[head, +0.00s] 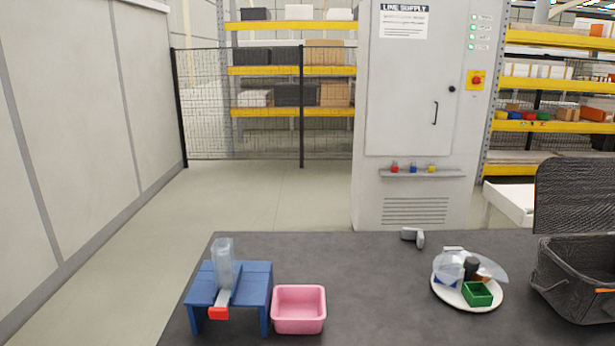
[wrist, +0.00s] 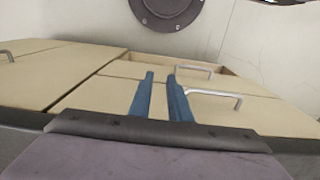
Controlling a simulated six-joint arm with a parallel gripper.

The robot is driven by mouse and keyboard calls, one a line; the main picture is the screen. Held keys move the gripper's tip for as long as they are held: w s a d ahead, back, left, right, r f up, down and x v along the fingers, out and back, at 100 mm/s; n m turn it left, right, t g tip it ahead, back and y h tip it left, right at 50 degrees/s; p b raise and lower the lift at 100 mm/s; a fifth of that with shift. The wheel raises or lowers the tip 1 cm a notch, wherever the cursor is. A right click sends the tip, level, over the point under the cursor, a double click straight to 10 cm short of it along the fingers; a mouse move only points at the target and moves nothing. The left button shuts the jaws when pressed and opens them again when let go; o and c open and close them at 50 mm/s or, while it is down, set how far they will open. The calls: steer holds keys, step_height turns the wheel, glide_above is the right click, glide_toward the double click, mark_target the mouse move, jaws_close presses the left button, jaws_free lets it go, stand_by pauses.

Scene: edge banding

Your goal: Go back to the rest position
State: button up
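My gripper (wrist: 160,76) shows only in the wrist view. Its two blue fingers stand a small gap apart, with nothing between them. It points toward beige panels (wrist: 85,97) with metal handles and appears clear of them. No part of my arm shows in the head view, so where the gripper is over the table cannot be told from there.
The dark table (head: 370,290) bears a blue stand (head: 258,285) with a clear piece (head: 224,262) and a red block (head: 218,313), a pink bin (head: 299,310), a loaded white plate (head: 446,293) and a black basket (head: 570,290). Its middle is clear.

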step_height(320, 180, up, 16)
steer(key=p, duration=1.4)
steer(key=shift+p, duration=0.35)
stand_by(0.9)
